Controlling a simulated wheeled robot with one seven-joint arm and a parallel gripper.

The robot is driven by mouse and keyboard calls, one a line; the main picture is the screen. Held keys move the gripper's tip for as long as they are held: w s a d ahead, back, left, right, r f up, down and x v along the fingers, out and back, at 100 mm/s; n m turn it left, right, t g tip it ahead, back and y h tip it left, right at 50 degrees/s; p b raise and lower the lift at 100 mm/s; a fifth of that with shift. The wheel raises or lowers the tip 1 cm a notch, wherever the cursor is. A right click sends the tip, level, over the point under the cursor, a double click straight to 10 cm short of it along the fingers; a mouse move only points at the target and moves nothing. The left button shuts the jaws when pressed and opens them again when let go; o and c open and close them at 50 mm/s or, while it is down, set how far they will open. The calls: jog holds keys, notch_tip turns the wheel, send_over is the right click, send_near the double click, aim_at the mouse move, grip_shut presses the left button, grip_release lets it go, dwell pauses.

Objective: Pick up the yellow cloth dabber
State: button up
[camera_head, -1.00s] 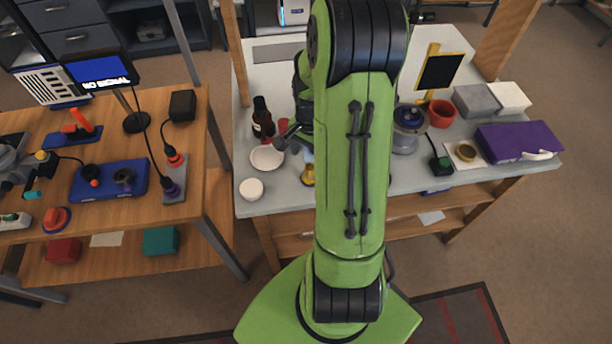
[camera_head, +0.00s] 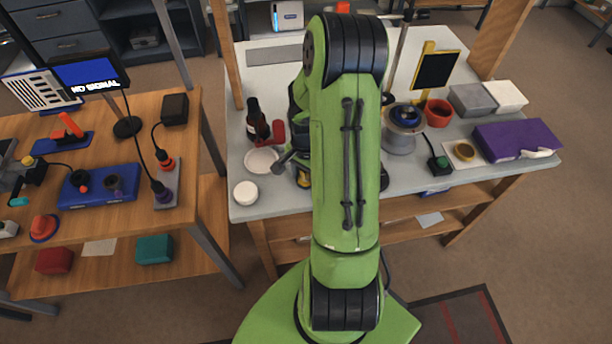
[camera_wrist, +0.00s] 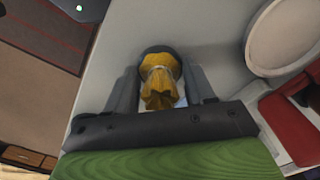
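The yellow cloth dabber (camera_wrist: 160,84) shows in the wrist view as a gathered yellow cloth tied at a narrow neck. My gripper (camera_wrist: 161,72) is open around it, with one grey finger on each side. The finger gap is wider than the tied neck; whether a finger touches the cloth's wider part cannot be told. A dark rounded edge shows behind the dabber's far end. In the head view only a small yellow part of the dabber (camera_head: 303,178) shows at the bench's front edge. My arm hides most of the gripper there.
A white dish (camera_head: 262,160), a white round lid (camera_head: 245,192), a dark bottle (camera_head: 256,120) and a red object (camera_head: 277,133) stand left of the gripper. A grey pot with a blue top (camera_head: 402,128) stands to its right. The bench's front edge is close.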

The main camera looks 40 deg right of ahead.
jog(key=c, duration=0.4)
notch_tip(320, 180, up, 10)
jog(key=p, duration=0.3)
